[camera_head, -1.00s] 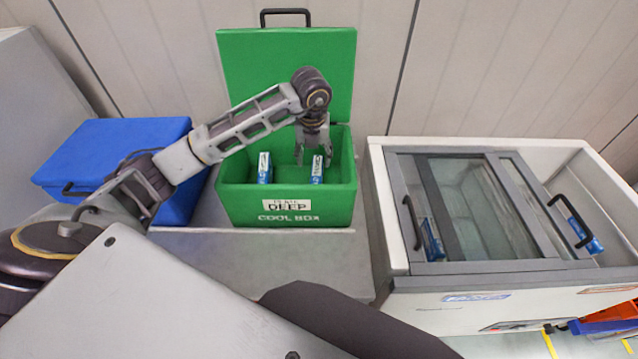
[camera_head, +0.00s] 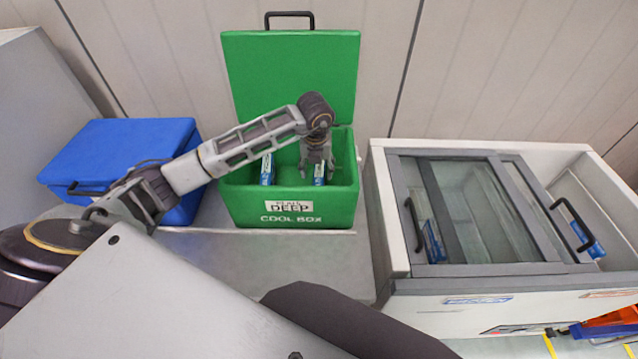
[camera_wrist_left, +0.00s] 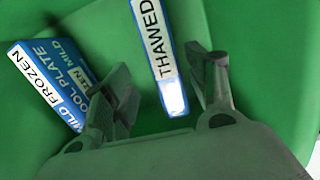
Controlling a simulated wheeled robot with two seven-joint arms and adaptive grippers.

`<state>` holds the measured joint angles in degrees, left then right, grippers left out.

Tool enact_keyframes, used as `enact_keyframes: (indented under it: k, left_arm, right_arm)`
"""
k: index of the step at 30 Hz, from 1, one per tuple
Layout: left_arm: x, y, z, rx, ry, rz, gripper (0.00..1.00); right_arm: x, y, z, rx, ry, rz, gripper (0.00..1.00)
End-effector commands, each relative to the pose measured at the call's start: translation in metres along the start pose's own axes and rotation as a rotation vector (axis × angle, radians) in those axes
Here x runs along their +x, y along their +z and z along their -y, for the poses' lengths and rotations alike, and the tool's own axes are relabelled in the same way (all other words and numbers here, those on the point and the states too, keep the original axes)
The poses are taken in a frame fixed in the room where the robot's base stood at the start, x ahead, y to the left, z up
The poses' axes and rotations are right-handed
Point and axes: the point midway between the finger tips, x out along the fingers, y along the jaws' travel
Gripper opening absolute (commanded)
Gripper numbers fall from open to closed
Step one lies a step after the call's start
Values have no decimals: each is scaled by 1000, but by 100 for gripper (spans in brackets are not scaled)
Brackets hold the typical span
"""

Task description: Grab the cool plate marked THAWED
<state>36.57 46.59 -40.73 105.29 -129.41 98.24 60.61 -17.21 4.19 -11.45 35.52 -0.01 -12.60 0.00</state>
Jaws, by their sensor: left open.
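The cool plate marked THAWED (camera_wrist_left: 154,52) is a thin blue and white plate inside the open green cool box (camera_head: 290,208); it also shows in the head view (camera_head: 319,174). A second plate, marked MILD FROZEN (camera_wrist_left: 48,85), stands to its left (camera_head: 266,169). My left gripper (camera_head: 317,170) reaches down into the box. In the left wrist view its open fingers (camera_wrist_left: 165,90) stand either side of the THAWED plate's near end, with gaps visible. The plate's lower part is hidden. My right gripper is not seen.
The green lid (camera_head: 290,75) stands raised behind the box. A closed blue box (camera_head: 120,165) is at the left. A white chest freezer (camera_head: 385,225) with sliding glass covers is at the right, with blue plates inside. Orange and blue items lie at the lower right edge.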

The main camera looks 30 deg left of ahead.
Motion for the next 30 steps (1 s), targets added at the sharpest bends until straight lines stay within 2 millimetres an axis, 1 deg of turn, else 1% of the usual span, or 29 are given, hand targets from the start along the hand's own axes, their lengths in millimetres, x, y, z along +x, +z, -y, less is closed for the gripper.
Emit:
enact_keyframes:
  k: [3, 7, 11, 23, 26, 30]
  left_arm:
    - [15, 0, 0, -1, -1, -3, 57]
    - [26, 0, 0, -2, 0, -1, 57]
    - [30, 0, 0, 0, -1, 0, 57]
    - [33, 0, 1, 0, 0, -1, 57]
    - [39, 0, 2, -1, 0, -3, 57]
    - [53, 1, 5, -2, 0, -4, 57]
  right_arm:
    - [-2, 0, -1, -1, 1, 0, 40]
    - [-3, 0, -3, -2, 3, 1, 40]
    - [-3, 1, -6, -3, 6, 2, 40]
    - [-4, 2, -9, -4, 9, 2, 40]
    - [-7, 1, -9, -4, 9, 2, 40]
    - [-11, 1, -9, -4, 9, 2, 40]
